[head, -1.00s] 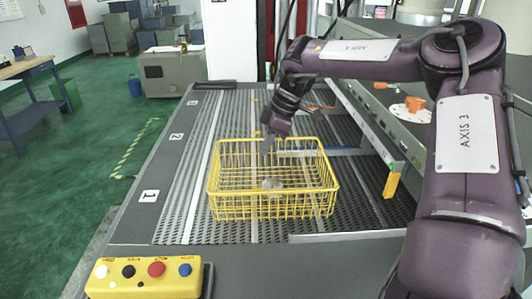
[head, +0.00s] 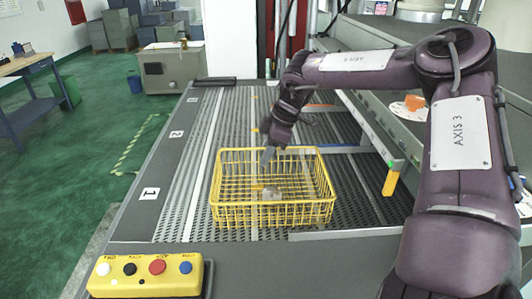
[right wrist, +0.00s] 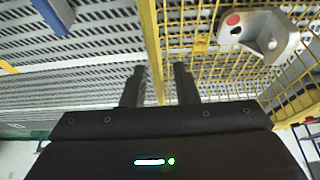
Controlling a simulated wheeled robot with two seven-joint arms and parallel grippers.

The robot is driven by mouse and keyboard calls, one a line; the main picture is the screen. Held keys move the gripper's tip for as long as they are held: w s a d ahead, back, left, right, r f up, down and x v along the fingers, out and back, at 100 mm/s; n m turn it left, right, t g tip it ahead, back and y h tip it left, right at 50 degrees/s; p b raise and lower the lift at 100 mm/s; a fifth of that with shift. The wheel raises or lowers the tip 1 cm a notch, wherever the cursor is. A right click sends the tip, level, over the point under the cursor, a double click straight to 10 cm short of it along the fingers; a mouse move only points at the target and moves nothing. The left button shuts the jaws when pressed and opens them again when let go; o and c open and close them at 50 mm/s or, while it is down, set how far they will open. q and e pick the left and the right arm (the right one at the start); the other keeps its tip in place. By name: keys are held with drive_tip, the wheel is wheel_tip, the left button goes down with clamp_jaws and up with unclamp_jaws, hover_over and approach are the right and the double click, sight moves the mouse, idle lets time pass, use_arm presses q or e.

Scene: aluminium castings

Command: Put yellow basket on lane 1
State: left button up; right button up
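The yellow wire basket (head: 272,214) stands upright on the dark slatted conveyor surface, to the right of the lane label 1 (head: 149,193). A grey metal casting (head: 271,193) lies in it; the right wrist view shows this casting (right wrist: 262,36) with a red dot. My right gripper (head: 268,156) points down at the basket's far rim. In the right wrist view its fingers (right wrist: 160,86) straddle the yellow rim (right wrist: 149,40), with a gap visible on the inner side. My left gripper is not in view.
Labels 2 (head: 176,134) and 3 run further back along the left edge. A button box (head: 145,276) sits at the front left. A metal rail with a yellow end (head: 391,182) stands right of the basket. The slats left of the basket are clear.

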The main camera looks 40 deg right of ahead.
drive_tip(key=shift+r, duration=0.25)
drive_tip(key=shift+d+r, duration=0.15)
drive_tip(key=shift+r, duration=0.2)
drive_tip(key=b+v, duration=0.1)
drive_tip(key=v, duration=1)
drive_tip(key=shift+s+b, duration=0.1)
drive_tip(key=shift+b, duration=0.25)
